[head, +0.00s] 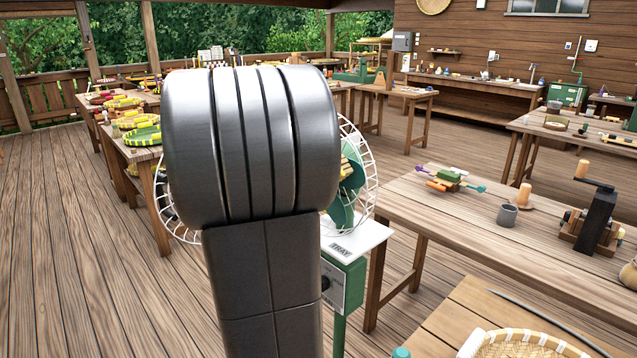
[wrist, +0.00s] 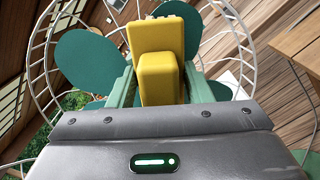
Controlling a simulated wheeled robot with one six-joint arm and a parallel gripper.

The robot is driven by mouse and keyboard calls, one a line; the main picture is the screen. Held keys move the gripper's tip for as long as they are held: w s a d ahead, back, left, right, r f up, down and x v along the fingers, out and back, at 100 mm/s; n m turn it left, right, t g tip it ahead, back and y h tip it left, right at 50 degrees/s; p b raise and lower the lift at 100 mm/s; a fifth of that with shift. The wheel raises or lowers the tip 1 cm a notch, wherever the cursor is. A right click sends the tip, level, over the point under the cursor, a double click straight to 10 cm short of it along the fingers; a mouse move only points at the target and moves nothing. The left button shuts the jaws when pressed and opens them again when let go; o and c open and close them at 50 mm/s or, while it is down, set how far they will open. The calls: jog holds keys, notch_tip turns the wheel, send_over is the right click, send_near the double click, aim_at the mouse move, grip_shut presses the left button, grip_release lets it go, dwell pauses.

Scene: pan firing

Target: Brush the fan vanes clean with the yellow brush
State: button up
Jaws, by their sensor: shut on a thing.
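The yellow brush (wrist: 156,40) is between the green fingers of my gripper (wrist: 160,78) in the wrist view, and the gripper is shut on it. Dark green fan vanes (wrist: 87,62) show behind and beside the brush, inside a white wire guard (wrist: 38,60). I cannot tell whether the brush touches a vane. In the head view my arm hides most of the fan. One green vane (head: 343,212), part of the wire guard (head: 371,180) and a little of the yellow brush (head: 348,168) show at its right side.
The fan stands on a green post with a control box (head: 335,288) and a white tray (head: 362,236). A basket (head: 520,346) is at lower right. The floor at left is clear.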

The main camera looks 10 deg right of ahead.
jog(key=w+a+f+b, duration=0.3)
jog(key=w+a, duration=0.3)
jog(key=w, duration=0.2)
jog(key=shift+w+a+f, duration=0.25)
jog(key=shift+w+a, duration=0.05)
dwell(0.7)
jog(key=shift+b+v, duration=0.45)
jog(key=shift+v, duration=2.55)
jog(key=shift+v, duration=1.45)
jog(key=shift+f, duration=0.1)
